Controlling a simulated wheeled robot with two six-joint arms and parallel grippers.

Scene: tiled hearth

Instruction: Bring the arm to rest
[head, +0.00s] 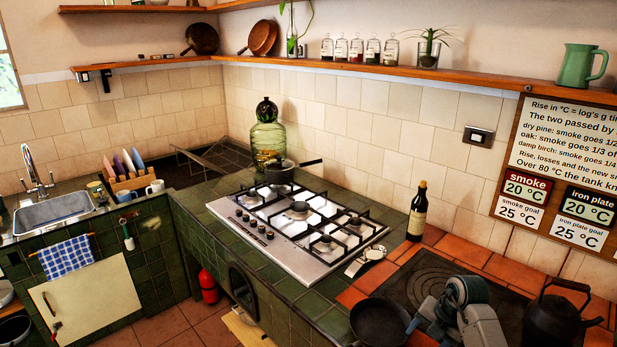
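A grey-blue arm of mine (468,312), which looks like my right one, reaches in at the lower right over the dark iron plate (428,277). My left gripper is not in view.
A black kettle (553,318) stands close right of the arm. A dark bottle (417,212) stands behind the plate. The gas hob (235,213) bears a dark saucepan (279,172). Wall signs (525,190) read smoke 20 °C and iron plate 20 °C, both goals 25 °C.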

